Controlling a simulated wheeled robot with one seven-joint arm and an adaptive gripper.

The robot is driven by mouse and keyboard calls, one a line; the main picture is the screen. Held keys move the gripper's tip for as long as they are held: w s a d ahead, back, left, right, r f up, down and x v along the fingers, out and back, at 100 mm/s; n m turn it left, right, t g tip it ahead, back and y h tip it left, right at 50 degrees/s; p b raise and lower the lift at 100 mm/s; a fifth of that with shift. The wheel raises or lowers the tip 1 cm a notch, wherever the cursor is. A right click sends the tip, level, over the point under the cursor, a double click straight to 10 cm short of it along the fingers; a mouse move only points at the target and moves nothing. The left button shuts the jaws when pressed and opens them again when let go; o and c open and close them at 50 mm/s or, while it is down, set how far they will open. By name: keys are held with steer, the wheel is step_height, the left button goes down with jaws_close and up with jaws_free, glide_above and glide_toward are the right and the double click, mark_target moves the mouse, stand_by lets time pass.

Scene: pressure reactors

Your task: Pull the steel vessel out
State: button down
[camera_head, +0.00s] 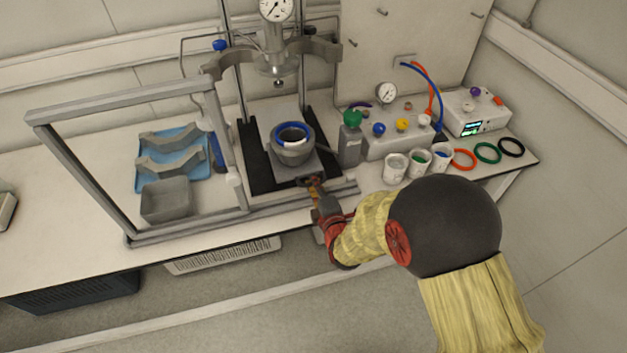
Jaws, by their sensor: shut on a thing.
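The steel vessel (292,153) is a grey round pot with a blue ring in its open top. It stands upright on a grey plate (283,111) over a black base (258,172), below and in front of the reactor head (278,65). My gripper (313,183) is at the front edge of the plate, below the vessel in the picture. It is shut on what looks like the plate's front handle. The fingers hide most of that handle. My gripper does not touch the vessel's body.
A framed shield (130,112) stands open at left, with a blue tray (205,170) and a grey bin (166,200) behind it. A grey bottle with a green cap (350,143) stands close right of the vessel. Several cups and coloured rings (488,153) are farther right.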

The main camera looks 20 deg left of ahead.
steer(key=shift+f, duration=0.1)
steer(key=c, duration=2.1)
jaws_free()
steer(key=shift+o, duration=0.6)
steer(key=v, duration=1.2)
